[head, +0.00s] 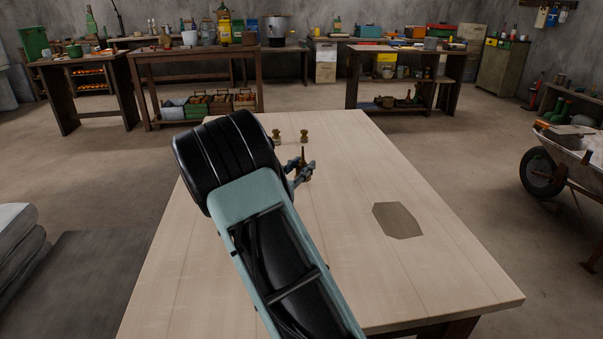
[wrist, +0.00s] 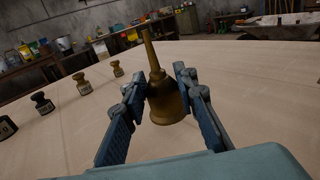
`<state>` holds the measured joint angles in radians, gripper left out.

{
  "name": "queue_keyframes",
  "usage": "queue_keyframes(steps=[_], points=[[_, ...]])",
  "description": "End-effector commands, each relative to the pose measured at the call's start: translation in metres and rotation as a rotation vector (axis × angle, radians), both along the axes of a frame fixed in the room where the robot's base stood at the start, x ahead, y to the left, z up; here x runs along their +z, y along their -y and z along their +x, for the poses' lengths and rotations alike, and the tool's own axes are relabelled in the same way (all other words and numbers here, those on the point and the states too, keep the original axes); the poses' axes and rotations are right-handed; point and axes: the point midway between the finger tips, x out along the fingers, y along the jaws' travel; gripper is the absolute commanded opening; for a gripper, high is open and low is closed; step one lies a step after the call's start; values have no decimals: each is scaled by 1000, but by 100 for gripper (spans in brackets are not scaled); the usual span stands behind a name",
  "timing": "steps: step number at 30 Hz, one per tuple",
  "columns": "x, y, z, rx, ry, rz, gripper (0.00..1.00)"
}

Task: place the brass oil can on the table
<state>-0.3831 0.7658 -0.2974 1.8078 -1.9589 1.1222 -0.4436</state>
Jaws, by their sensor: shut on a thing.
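The brass oil can (wrist: 166,100), with a tall thin spout, stands between the two fingers of my gripper (wrist: 158,80) in the wrist view. The fingers are shut on its body from both sides. In the head view my gripper (head: 304,172) is over the far part of the pale wooden table (head: 450,260), and only a little of the can (head: 303,156) shows past my arm. The can looks close to upright, tilted slightly in the wrist view. I cannot tell whether its base touches the table.
Several knobbed weights (wrist: 82,83) stand in a row left of the can in the wrist view; two small brass ones (head: 276,136) show in the head view. A flat brown patch (head: 397,221) lies on the table's right. The table's near right is clear.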

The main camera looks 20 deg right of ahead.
Motion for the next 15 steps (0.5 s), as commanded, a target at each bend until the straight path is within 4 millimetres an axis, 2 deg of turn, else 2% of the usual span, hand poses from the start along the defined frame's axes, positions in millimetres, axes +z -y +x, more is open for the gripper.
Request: queue_keyframes(steps=[2, 8, 15], points=[[-9, 0, 0, -1, 3, 0, 2], [-7, 0, 0, -1, 4, 0, 2], [-14, 0, 0, 0, 2, -1, 2]])
